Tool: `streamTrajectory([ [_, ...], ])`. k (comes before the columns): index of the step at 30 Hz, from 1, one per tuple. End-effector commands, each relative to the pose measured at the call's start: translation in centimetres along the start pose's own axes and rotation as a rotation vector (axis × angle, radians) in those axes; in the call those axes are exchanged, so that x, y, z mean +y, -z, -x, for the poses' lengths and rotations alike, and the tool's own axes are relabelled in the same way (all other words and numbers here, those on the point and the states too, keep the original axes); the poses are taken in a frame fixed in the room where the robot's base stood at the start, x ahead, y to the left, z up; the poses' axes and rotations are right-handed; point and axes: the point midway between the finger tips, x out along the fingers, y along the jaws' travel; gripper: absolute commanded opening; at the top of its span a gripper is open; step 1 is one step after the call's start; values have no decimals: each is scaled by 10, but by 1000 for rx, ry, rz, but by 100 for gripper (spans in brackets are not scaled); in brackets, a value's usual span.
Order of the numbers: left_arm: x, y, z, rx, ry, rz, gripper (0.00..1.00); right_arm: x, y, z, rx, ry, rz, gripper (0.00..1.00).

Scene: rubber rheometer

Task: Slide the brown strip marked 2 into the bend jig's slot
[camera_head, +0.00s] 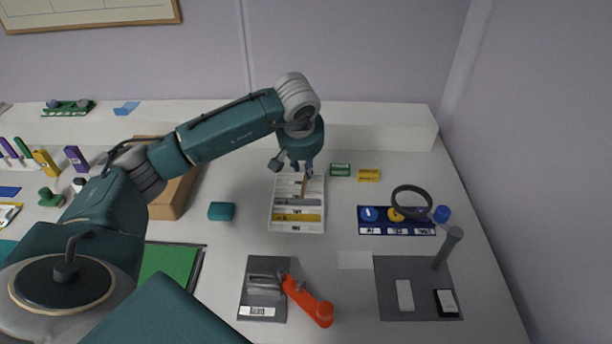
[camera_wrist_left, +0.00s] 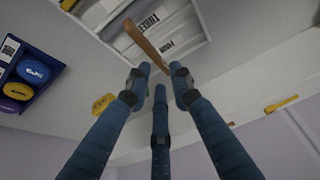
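My left gripper (camera_head: 303,170) hangs over the back part of a white slotted tray (camera_head: 322,190). Its fingers (camera_wrist_left: 160,76) appear closed around one end of a brown strip (camera_head: 304,187). In the left wrist view the brown strip (camera_wrist_left: 147,44) slants away from the fingertips over the tray's labelled slots. No number on the strip is readable. A grey device with an orange-red handle (camera_head: 306,298) stands on a dark mat at the front middle; it may be the bend jig, but its slot is too small to make out. My right gripper is not in view.
A grey strip (camera_head: 297,202) and a yellow strip (camera_head: 296,217) lie in the tray. A teal block (camera_head: 221,211) is to its left. A magnifier on a stand (camera_head: 448,246) and a blue rack (camera_head: 398,231) are at right. A cardboard box (camera_head: 172,196) stands behind my left arm.

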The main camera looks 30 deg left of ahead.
Motion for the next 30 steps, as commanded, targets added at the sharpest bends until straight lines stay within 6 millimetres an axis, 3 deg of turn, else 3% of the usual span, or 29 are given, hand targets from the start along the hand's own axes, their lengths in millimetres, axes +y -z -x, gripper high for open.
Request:
streamTrajectory([
  [12, 3, 10, -49, -3, 1, 1, 22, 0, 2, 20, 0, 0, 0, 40],
  [21, 3, 11, -54, 1, -1, 0, 22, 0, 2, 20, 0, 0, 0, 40],
  [24, 3, 11, -54, 1, -1, 0, 2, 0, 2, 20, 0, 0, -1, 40],
  [30, 3, 11, -54, 1, -1, 0, 0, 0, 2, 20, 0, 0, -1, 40],
])
